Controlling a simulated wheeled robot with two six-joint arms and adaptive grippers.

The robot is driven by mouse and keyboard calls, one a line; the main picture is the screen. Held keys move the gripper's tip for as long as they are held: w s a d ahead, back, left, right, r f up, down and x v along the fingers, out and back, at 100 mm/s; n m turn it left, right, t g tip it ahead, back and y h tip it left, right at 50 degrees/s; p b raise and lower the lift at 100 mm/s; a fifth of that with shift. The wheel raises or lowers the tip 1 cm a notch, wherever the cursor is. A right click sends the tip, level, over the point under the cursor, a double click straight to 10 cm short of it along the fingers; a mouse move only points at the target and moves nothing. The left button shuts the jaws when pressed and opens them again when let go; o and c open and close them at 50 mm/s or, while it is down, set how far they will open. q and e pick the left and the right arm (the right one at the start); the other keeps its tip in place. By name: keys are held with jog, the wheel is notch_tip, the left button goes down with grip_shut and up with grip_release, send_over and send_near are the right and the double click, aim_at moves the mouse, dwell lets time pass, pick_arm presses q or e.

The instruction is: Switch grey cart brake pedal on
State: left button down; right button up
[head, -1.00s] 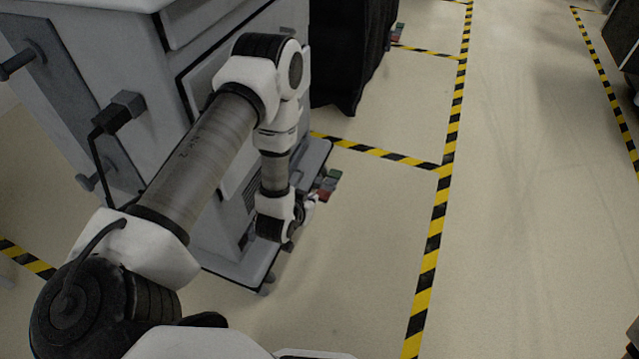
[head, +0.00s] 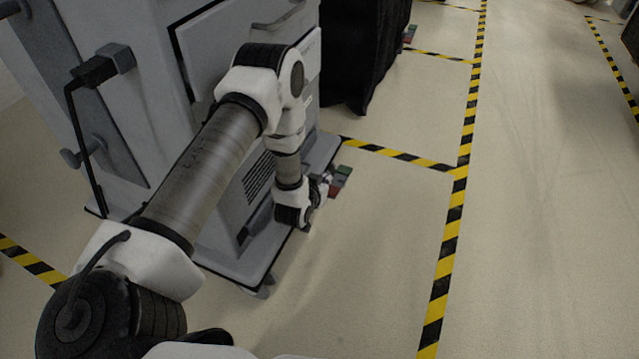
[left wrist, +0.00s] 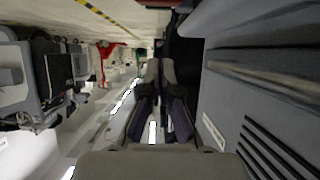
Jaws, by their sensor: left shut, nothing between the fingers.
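The grey cart (head: 150,165) stands at the left of the head view. Low at its far right corner are pedals, a green one (head: 344,170) and a red one (head: 336,191). My left gripper (head: 325,181) is low beside the cart's base, close to these pedals, and partly hidden by my wrist. Whether it touches a pedal cannot be told. In the left wrist view the fingers (left wrist: 158,72) are together and empty, with the cart's grey side (left wrist: 260,80) at the right. A red part (left wrist: 160,3) is cut off at that view's top edge. My right gripper is not in view.
A black covered cart (head: 365,50) stands behind the grey one. Yellow-black floor tape (head: 460,190) runs along the aisle. The floor right of the grey cart is clear.

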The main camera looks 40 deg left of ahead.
pick_arm(q)
jog(key=b+x, duration=0.2)
jog(key=x, duration=0.2)
jog(key=shift+f, duration=0.3)
jog(key=f+b, duration=0.1)
jog(key=s+f+b, duration=0.1)
jog(key=f, duration=0.1)
jog(key=shift+s+d+f, duration=0.1)
jog(key=shift+d, duration=0.05)
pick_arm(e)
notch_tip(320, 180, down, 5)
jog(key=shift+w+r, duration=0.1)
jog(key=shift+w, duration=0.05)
